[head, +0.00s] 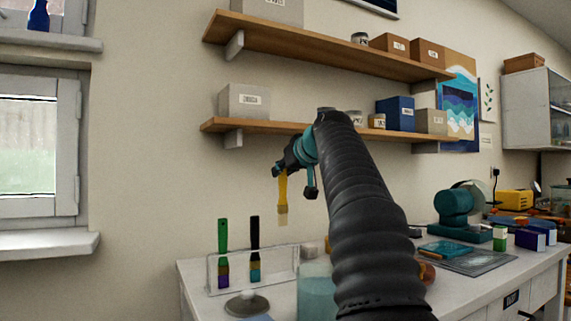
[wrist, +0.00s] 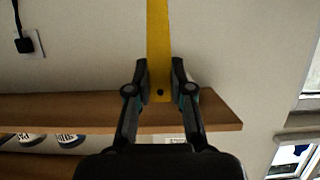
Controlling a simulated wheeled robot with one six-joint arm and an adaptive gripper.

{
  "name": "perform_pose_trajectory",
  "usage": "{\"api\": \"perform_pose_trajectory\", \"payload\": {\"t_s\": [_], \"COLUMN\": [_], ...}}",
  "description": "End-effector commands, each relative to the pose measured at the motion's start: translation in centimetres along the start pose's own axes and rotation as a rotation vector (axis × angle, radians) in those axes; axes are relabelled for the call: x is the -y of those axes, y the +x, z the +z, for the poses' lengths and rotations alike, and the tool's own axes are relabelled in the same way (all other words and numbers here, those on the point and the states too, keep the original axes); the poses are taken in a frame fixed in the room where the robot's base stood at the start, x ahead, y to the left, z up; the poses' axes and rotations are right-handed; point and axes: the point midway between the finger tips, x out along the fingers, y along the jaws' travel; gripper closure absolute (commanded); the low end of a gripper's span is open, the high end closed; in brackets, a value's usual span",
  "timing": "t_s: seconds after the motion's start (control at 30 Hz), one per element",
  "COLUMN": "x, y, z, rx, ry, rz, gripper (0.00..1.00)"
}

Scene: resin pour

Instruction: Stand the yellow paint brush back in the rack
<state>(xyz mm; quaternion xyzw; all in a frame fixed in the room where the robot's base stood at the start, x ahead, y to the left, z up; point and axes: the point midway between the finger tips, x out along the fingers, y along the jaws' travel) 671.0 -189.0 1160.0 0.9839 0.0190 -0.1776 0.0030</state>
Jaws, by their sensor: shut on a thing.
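The yellow paint brush (head: 283,190) hangs upright, bristles down, in my gripper (head: 284,171) in the head view. My gripper is shut on the end of its yellow handle, which also shows between the two fingers in the wrist view (wrist: 159,50). The clear rack (head: 213,272) stands on the table below and to the left in the head view. It holds a green-handled brush (head: 222,235) and a black-handled brush (head: 255,235), both upright. The held brush's lower end is above the rack's right part in the picture and apart from it.
A clear teal-tinted container (head: 316,292) stands right of the rack, partly behind my arm. A grey round-based object (head: 247,304) sits in front of the rack. Wooden shelves (head: 270,127) with boxes and jars are on the wall. A teal machine (head: 456,214) stands at the right.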

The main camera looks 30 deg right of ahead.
Motion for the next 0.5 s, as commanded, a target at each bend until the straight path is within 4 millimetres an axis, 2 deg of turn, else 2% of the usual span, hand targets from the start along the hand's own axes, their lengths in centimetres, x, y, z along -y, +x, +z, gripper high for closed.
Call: {"api": "perform_pose_trajectory", "payload": {"t_s": [0.5], "x": [-0.3], "y": [1.4], "z": [4.2], "rx": [0.000], "ry": [0.001], "rz": [0.005], "gripper": [1.00]}}
